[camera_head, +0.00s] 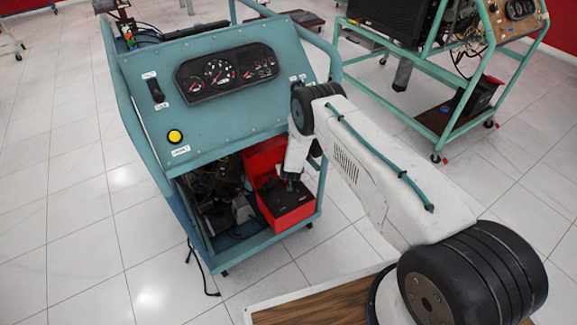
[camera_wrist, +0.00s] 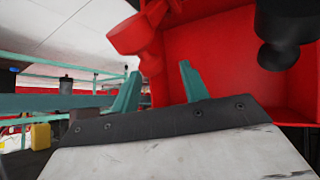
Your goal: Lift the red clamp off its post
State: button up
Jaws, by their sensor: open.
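The red clamp (camera_wrist: 138,40) shows in the wrist view at the upper middle, with a rounded knob-like end. My gripper (camera_wrist: 160,72) is open, and its two teal fingers point up toward the clamp. The clamp's lower end lies in line with the gap between the fingertips; I cannot tell how far beyond them it is. I see no contact. The post under the clamp cannot be made out. In the head view my wrist reaches down to the red battery box (camera_head: 290,208), and I cannot pick out the clamp there.
A black clamp (camera_wrist: 287,32) is at the upper right of the wrist view, before a red wall (camera_wrist: 205,50). The teal engine trainer's panel (camera_head: 218,100) and frame rise beside my arm. A second trainer (camera_head: 450,85) stands at right.

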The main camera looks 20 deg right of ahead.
jog(key=v, duration=0.7)
jog(key=shift+s+r, duration=0.25)
jog(key=shift+r, duration=0.05)
